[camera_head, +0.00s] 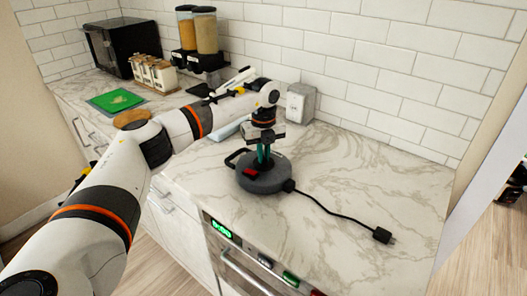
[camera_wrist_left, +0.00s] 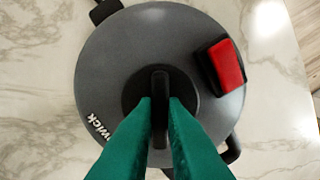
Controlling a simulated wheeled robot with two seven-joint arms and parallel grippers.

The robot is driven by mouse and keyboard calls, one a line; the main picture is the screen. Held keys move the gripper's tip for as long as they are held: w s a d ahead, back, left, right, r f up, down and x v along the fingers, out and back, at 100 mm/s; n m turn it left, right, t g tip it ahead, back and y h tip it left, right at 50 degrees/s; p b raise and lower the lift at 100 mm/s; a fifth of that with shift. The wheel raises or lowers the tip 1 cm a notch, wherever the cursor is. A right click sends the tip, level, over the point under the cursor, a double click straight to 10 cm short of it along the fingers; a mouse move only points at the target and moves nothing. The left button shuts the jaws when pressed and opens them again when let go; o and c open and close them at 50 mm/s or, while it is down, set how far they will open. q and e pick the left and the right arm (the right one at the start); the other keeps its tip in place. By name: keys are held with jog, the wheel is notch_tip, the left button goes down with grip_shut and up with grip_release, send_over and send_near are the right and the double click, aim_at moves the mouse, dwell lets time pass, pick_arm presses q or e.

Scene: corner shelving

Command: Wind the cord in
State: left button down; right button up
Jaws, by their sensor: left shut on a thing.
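A round dark grey cord reel (camera_head: 264,181) lies flat on the marble counter. A red block (camera_head: 250,173) sits on its top; the red block (camera_wrist_left: 225,66) also shows near the reel's edge in the left wrist view. A black cord (camera_head: 330,210) runs from the reel to the right and ends in a black plug (camera_head: 382,235) on the counter. My left gripper (camera_head: 263,160) points down at the reel's middle. My right gripper is out of view.
A white outlet box (camera_head: 301,101) stands by the tiled wall behind the reel. Cereal dispensers (camera_head: 197,36), a jar rack (camera_head: 154,73), a green board (camera_head: 116,100) and a black appliance (camera_head: 122,46) stand at the back left. The counter right of the reel is clear except for the cord.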

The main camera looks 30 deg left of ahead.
pick_arm(q)
jog(key=m, duration=0.5)
jog(key=shift+m+p, duration=0.3)
jog(key=shift+m, duration=0.1)
jog(key=m, duration=1.1)
jog(key=shift+m, duration=0.3)
jog(key=m, duration=1.2)
jog(key=shift+r+m+b, duration=0.1)
jog(key=shift+m+b, duration=0.3)
jog(key=m, duration=1.1)
jog(key=shift+m+b, duration=0.3)
jog(key=shift+m, duration=0.1)
jog(key=m, duration=0.5)
jog(key=shift+m, duration=0.3)
